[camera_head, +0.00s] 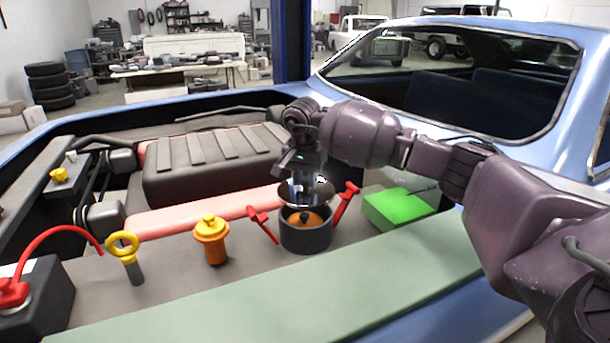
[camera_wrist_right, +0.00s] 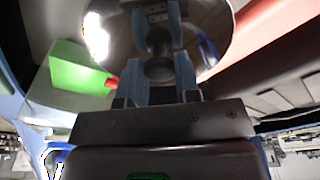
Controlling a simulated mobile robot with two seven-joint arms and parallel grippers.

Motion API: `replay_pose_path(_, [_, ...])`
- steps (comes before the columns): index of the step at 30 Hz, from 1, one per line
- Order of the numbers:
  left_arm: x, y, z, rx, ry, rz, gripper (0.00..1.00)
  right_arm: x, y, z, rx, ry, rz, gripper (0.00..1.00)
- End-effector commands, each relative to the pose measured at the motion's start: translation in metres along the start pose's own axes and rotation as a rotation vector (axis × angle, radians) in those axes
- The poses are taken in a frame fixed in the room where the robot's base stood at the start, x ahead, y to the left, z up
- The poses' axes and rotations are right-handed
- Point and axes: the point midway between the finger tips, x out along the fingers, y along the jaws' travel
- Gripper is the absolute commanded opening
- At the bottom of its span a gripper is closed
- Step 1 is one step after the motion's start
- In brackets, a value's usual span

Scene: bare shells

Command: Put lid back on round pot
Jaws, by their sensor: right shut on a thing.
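The round pot (camera_head: 306,240) is dark grey with raised red handles on both sides and stands upright on the grey ledge. An orange piece with a dark top (camera_head: 304,219) shows in its mouth. My right gripper (camera_head: 307,181) is above the pot, shut on the knob of a shiny round lid (camera_head: 292,195). The lid is held roughly level just above the pot's mouth, apparently apart from the rim. In the right wrist view, the blue fingers of my right gripper (camera_wrist_right: 159,68) clasp the dark knob, with the mirror-like lid (camera_wrist_right: 205,25) behind. My left gripper is not in view.
A bright green box (camera_head: 397,207) sits right of the pot. An orange canister (camera_head: 211,239) and a yellow-ringed dipstick-like piece (camera_head: 124,255) stand to the left. A black box with a red cable (camera_head: 35,300) is at far left. The pale green front strip (camera_head: 300,300) is bare.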

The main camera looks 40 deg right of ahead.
Motion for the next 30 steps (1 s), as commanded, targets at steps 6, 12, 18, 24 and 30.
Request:
replay_pose_path(6, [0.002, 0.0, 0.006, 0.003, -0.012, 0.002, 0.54, 0.018, 0.0, 0.003, 0.0, -0.002, 0.002, 0.05])
replay_pose_path(12, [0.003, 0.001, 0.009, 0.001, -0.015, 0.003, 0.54, 0.035, 0.0, 0.005, 0.0, -0.002, 0.001, 0.05])
replay_pose_path(18, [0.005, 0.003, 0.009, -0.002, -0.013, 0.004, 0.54, 0.048, 0.0, 0.007, -0.001, -0.001, 0.002, 0.05])
replay_pose_path(24, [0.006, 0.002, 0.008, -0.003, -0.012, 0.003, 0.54, 0.053, -0.001, 0.008, 0.0, 0.0, -0.001, 0.05])
replay_pose_path(30, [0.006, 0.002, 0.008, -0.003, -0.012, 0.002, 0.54, 0.052, -0.001, 0.008, 0.0, 0.0, -0.002, 0.05])
